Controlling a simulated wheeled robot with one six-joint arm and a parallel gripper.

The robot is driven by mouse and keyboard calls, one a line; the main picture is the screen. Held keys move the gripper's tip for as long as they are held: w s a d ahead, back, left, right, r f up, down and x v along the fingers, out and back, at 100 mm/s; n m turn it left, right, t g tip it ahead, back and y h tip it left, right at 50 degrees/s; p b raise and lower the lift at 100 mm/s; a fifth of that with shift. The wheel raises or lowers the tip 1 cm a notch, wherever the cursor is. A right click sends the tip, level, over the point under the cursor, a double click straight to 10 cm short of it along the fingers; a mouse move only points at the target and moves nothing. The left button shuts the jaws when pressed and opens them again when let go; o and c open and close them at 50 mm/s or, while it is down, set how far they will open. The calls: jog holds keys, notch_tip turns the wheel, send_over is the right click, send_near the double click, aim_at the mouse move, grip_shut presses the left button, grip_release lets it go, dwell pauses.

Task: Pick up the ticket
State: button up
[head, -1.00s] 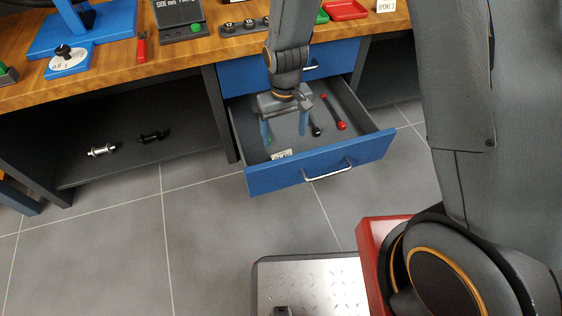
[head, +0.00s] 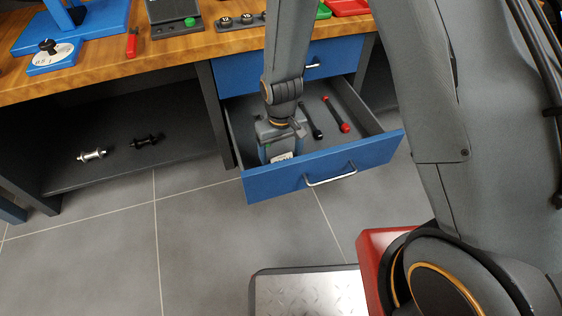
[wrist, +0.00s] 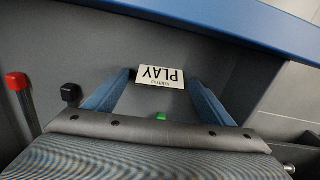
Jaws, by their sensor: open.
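The ticket is a small white card with the word PLAY (wrist: 160,77), upside down in the wrist view. It lies in the open blue drawer, and in the head view the ticket (head: 281,157) shows just behind the drawer front. My gripper (wrist: 160,82) is lowered into the drawer with its two blue fingers apart, one on each side of the ticket. It holds nothing. In the head view my gripper (head: 279,154) hides part of the drawer floor. I cannot tell exactly how high the fingertips are above the floor.
A small green thing (wrist: 161,117) is near the gripper's palm. The wooden bench top (head: 180,50) is above.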

jog(key=c, duration=1.1)
